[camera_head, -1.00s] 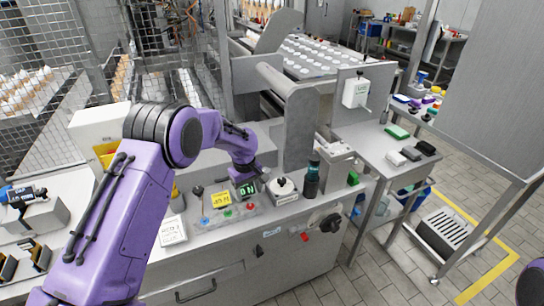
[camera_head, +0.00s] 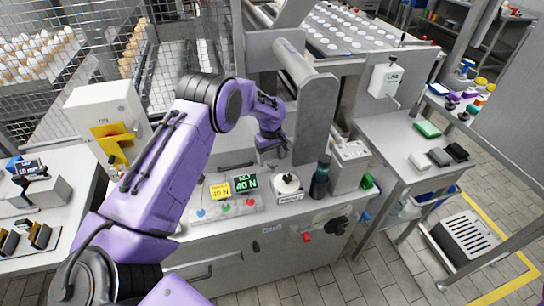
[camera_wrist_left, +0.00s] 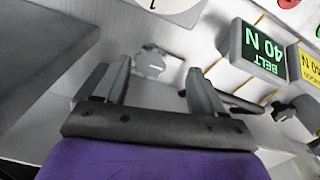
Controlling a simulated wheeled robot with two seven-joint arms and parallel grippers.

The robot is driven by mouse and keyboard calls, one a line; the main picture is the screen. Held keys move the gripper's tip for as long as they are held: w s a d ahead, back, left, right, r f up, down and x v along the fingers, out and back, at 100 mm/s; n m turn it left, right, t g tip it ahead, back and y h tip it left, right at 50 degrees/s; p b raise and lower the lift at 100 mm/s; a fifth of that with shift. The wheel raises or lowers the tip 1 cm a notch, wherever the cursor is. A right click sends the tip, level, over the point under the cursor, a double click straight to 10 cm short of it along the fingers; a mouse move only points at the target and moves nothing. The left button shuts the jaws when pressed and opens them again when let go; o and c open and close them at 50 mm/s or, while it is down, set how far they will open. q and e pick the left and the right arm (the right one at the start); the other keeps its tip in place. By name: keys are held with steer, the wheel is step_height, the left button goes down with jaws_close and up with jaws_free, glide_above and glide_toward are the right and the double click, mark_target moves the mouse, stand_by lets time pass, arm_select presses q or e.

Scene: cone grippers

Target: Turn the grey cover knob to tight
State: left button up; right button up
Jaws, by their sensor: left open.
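A small grey lobed knob (camera_wrist_left: 150,62) shows in the wrist view against a pale surface, between and beyond the fingertips; I take it for the cover knob. My left gripper (camera_wrist_left: 158,70) is open, with a finger on either side of the knob in the picture. I cannot tell whether they touch it. In the head view my left gripper (camera_head: 273,148) points down behind the white round dial (camera_head: 287,184), next to the grey upright column. The knob cannot be made out there. My right gripper is out of view.
The grey column (camera_head: 308,115) rises close beside my gripper. A black knob (camera_head: 338,225) is on the cabinet front.

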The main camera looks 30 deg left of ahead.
mark_target(274, 161)
arm_select(q)
steer(key=w+f, duration=0.1)
steer(key=f, duration=0.2)
steer(key=shift+w+d, duration=0.15)
steer(key=shift+w, duration=0.25)
steer(key=shift+s+r, duration=0.3)
steer(key=shift+c, duration=0.6)
steer(key=shift+s+r, duration=0.1)
steer(key=c, duration=0.9)
steer(key=shift+c, duration=0.2)
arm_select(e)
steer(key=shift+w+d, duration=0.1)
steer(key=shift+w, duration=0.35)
